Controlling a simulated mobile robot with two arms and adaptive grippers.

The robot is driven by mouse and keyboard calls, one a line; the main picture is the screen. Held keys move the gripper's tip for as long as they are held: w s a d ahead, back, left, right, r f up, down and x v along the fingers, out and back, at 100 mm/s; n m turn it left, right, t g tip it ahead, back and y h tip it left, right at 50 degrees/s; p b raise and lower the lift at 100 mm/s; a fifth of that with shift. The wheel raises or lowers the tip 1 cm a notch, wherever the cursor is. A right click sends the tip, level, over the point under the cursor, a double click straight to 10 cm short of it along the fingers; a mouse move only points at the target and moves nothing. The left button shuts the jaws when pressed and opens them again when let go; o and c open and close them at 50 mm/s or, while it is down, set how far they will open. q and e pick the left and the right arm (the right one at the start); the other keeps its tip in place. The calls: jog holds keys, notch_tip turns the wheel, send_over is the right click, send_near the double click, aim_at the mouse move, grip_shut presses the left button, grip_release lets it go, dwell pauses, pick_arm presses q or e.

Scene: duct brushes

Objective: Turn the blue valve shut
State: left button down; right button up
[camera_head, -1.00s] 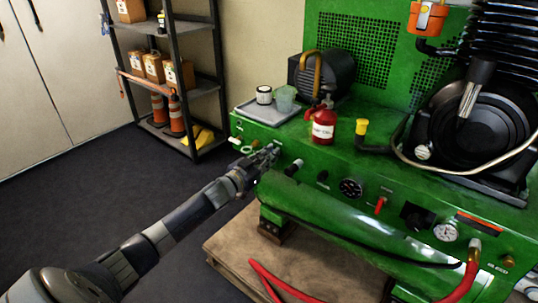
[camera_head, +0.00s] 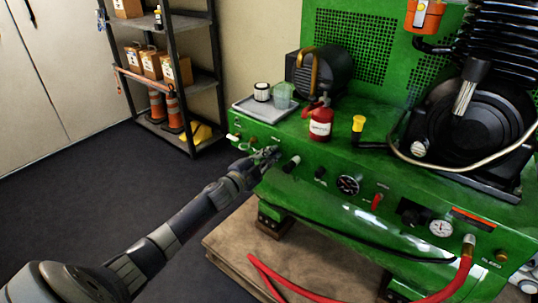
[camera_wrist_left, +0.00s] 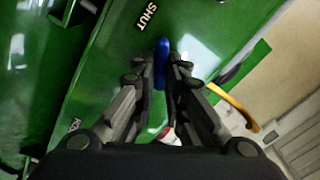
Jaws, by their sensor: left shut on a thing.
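The blue valve handle (camera_wrist_left: 162,58) shows in the left wrist view between the fingers of my left gripper (camera_wrist_left: 160,75), which is shut on it. The handle stands against the green panel, just below a white "SHUT" label (camera_wrist_left: 147,15). In the head view my left gripper (camera_head: 267,156) is at the left part of the green machine's front panel (camera_head: 330,203). The blue handle is hidden by the gripper in that view. My right gripper is not in view.
A red bottle (camera_head: 321,122), a grey tray (camera_head: 246,109) and a yellow-capped fitting (camera_head: 358,125) are on the machine's ledge. A red hose (camera_head: 330,297) hangs in front. A shelf rack (camera_head: 187,90) stands behind at left. Dark floor is clear at left.

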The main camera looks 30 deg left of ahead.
pick_arm(q)
jog(key=shift+d+f+m+b, duration=0.15)
jog(key=shift+m+b, duration=0.1)
jog(key=shift+m, duration=0.8)
jog(key=shift+a+f+m+b, duration=0.1)
jog(key=shift+f+m+b, duration=0.1)
jog(key=shift+m, duration=0.8)
jog(key=shift+d+f+m+b, duration=0.1)
jog(key=shift+m+b, duration=0.15)
jog(key=shift+m, duration=0.8)
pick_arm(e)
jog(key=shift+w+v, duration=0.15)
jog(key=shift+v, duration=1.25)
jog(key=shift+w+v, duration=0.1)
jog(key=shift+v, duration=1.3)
pick_arm(q)
jog(key=c, duration=1.7)
grip_release()
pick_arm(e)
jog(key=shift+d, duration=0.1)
pick_arm(q)
jog(key=shift+o, duration=0.2)
jog(key=shift+s, duration=0.1)
jog(key=s+a, duration=0.1)
jog(key=s, duration=1)
jog(key=shift+s, duration=0.4)
